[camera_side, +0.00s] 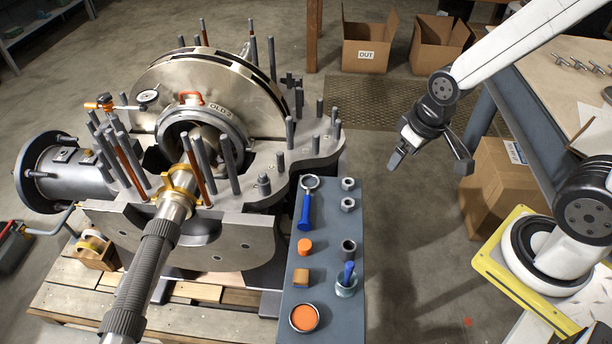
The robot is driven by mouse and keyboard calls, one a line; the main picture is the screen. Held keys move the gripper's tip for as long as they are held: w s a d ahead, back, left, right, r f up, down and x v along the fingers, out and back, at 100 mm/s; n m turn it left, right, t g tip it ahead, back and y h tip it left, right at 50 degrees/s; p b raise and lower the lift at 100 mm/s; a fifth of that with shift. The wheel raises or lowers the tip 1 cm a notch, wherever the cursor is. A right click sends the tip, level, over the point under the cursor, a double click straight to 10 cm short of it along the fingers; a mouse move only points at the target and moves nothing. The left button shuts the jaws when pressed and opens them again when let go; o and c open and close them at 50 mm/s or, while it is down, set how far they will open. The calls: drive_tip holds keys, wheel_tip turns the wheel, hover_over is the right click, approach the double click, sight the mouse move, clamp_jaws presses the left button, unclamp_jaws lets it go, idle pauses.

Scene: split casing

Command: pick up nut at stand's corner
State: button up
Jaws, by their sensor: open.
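The nut (348,184) is a small grey hex nut near the far right corner of the narrow blue-grey stand (325,270). A second similar nut (348,204) sits just in front of it. My gripper (431,164) is above and to the right of the stand, over the floor in the picture. Its fingers are spread wide and nothing is between them. It is apart from both nuts, which are unobstructed.
A blue-handled tool (306,205), orange cap (304,246), dark socket (348,247), cup with a blue item (347,283) and orange tin (304,318) share the stand. The large casing (230,190) with upright studs borders it on the left.

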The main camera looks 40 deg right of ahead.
drive_tip(key=shift+o, duration=0.6)
drive_tip(key=shift+w, duration=0.1)
drive_tip(key=w+d+f+n+g, duration=0.1)
drive_tip(key=w+f+n, duration=0.2)
drive_tip(key=w+n, duration=0.15)
drive_tip(key=w+d+f+n, duration=0.1)
drive_tip(key=w+f+n, duration=0.2)
drive_tip(key=w, duration=0.3)
drive_tip(key=shift+w+d+f+n+g, duration=0.25)
drive_tip(key=shift+w+d+f+n, duration=0.3)
drive_tip(key=shift+w+f+n, duration=1.35)
drive_tip(key=shift+w+d+f+n+g, duration=0.3)
drive_tip(key=shift+w+d+f+n, duration=0.3)
drive_tip(key=shift+f, duration=2.65)
drive_tip(key=shift+w+d+f+n+g, duration=0.25)
drive_tip(key=shift+w+d+f+n, duration=0.3)
drive_tip(key=shift+w+f+n, duration=1.35)
drive_tip(key=shift+s+f+m, duration=0.65)
drive_tip(key=shift+s+f, duration=0.05)
